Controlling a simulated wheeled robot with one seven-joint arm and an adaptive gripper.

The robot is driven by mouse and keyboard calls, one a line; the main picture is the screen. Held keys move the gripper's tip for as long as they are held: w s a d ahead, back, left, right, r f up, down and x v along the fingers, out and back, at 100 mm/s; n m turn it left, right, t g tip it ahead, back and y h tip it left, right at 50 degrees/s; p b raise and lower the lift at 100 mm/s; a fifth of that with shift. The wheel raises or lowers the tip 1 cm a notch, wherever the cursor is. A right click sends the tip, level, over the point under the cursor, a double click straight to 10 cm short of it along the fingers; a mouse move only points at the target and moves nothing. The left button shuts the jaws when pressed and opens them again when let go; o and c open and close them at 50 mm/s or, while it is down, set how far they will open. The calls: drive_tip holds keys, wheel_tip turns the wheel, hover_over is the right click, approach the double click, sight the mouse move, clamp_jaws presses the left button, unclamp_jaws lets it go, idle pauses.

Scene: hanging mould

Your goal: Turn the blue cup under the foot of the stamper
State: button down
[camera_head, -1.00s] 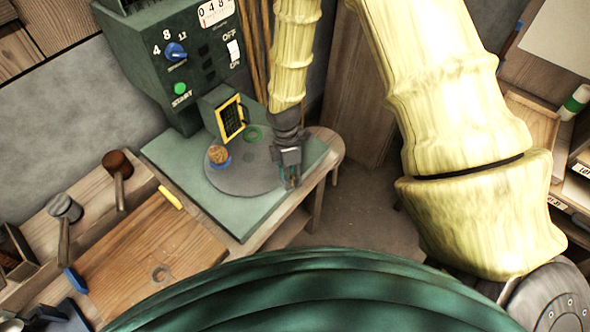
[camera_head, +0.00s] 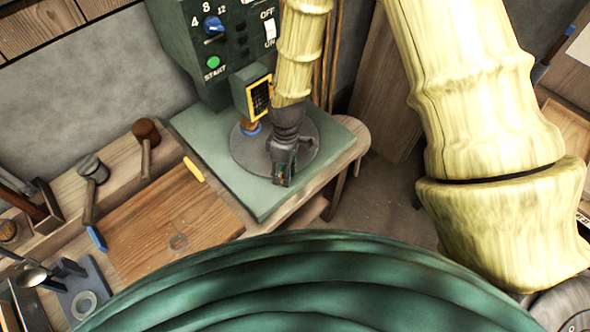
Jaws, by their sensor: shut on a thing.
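The grey round turntable (camera_head: 246,156) lies on the machine's green base plate. The blue cup (camera_head: 251,131) is at its upper left, close to the yellow-framed guard (camera_head: 258,97). A brown round piece (camera_head: 249,124) sits in the cup, partly covered by the guard. The stamper's foot is not clearly visible behind the guard and my arm. My gripper (camera_head: 283,180) points down at the turntable's near rim, shut on a small part there that its fingers mostly hide.
The green machine body (camera_head: 200,50) with dial and START button stands behind. A wooden board (camera_head: 165,220) with a yellow stick (camera_head: 194,169) lies left. Two mallet-like tools (camera_head: 146,132) rest on the bench. Open floor lies right of the stand.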

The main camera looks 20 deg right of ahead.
drive_tip(key=w+a+m, duration=0.2)
drive_tip(key=a+m, duration=0.1)
drive_tip(key=a, duration=0.3)
drive_tip(key=shift+r+m+t+y, duration=0.15)
drive_tip(key=shift+m+t+y, duration=0.15)
drive_tip(key=shift+m, duration=0.1)
drive_tip(key=shift+w+a, duration=0.15)
drive_tip(key=c, duration=1.3)
unclamp_jaws()
drive_tip(key=shift+o, duration=1.1)
drive_tip(key=shift+a, duration=0.15)
wheel_tip(320, 180, up, 12)
drive_tip(key=w+d, duration=0.1)
drive_tip(key=d, duration=0.1)
drive_tip(key=shift+f, duration=0.2)
drive_tip(key=shift+w+d, duration=0.1)
